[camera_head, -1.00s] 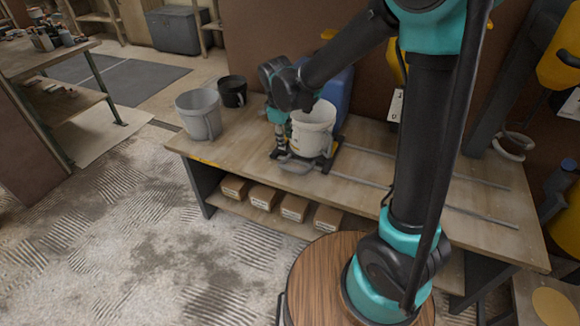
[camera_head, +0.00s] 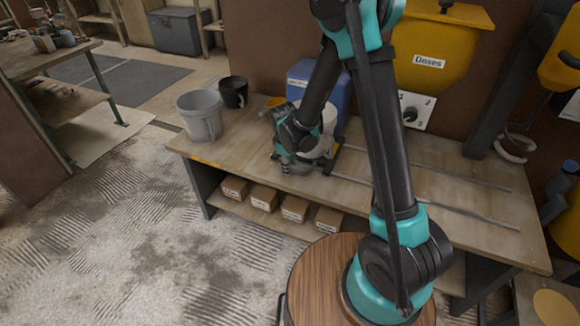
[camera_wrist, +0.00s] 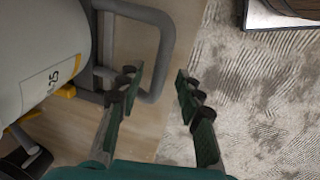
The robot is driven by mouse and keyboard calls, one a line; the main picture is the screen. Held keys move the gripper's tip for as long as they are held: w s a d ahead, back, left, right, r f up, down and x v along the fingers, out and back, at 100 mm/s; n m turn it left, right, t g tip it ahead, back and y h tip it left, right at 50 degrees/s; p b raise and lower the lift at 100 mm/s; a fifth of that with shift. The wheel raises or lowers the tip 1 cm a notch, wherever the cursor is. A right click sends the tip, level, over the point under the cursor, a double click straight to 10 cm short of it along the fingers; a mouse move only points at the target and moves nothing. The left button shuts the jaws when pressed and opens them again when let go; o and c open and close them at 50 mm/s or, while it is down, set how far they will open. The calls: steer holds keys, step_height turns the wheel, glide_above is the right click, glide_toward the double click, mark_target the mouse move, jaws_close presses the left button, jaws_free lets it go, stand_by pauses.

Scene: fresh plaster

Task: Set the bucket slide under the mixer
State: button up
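The bucket slide (camera_head: 328,166) is a dark frame at the left end of two rails on the bench, partly hidden by my arm. It carries a pale bucket (camera_head: 325,145), which also shows at the left of the wrist view (camera_wrist: 40,50). In the wrist view the slide's grey loop handle (camera_wrist: 167,50) reaches in between my fingers' line. My gripper (camera_wrist: 158,78) is open, with a handle corner seen between the fingertips; contact is not clear. In the head view my gripper (camera_head: 286,167) is at the slide's front left. A yellow machine (camera_head: 562,45), possibly the mixer, stands far right.
The rails (camera_head: 430,206) run right along the bench, clear of objects. A yellow hopper marked "Doses" (camera_head: 430,75) hangs behind it. A grey bucket (camera_head: 201,118), a black bucket (camera_head: 233,92) and a blue container (camera_head: 339,85) stand at the back left.

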steer(key=shift+f, duration=0.35)
jaws_close()
stand_by(0.3)
